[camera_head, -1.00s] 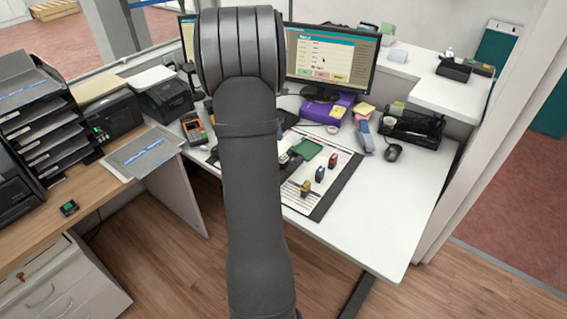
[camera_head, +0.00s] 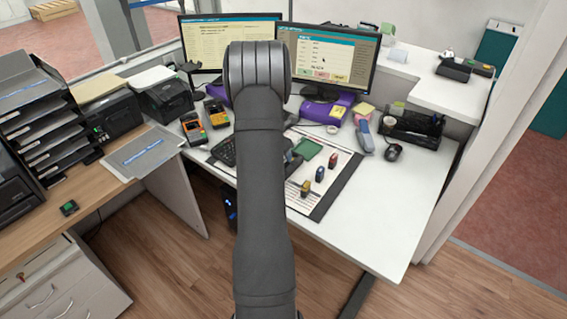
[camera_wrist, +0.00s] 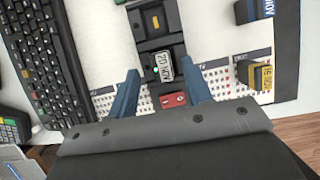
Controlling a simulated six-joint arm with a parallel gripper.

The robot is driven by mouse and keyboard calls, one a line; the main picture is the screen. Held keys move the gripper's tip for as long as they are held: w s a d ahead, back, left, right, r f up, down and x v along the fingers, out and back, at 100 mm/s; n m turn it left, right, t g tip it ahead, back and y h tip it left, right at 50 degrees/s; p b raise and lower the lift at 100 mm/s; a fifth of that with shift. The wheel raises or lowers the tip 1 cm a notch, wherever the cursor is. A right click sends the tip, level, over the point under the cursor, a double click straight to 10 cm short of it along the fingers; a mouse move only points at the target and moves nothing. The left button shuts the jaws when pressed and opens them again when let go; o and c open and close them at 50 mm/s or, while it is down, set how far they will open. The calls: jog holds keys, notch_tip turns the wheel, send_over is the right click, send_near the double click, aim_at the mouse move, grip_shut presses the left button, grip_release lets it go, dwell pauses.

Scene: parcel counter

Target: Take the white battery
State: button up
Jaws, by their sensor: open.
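I cannot make out a white battery for certain in either view. In the wrist view my gripper (camera_wrist: 160,72) is open, its two blue fingers apart on either side of a black dater stamp (camera_wrist: 150,46). A small white plate marked "20 NOV" (camera_wrist: 163,68) lies on that stamp, between the fingertips. A red piece (camera_wrist: 174,99) is on the stamp nearer the palm. Nothing is visibly gripped. In the head view my arm hides most of the gripper and the desk behind it.
A black keyboard (camera_wrist: 42,60) lies left of the fingers. A yellow-faced stamp (camera_wrist: 262,76) and a blue-faced stamp (camera_wrist: 262,8) stand at the right on the printed desk pad (camera_wrist: 215,50). A green pad (camera_head: 307,150) and a mouse (camera_head: 393,152) are on the desk.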

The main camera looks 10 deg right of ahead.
jog(key=x, duration=0.3)
jog(key=shift+s+d+f, duration=0.1)
jog(key=shift+s+f, duration=0.05)
grip_shut()
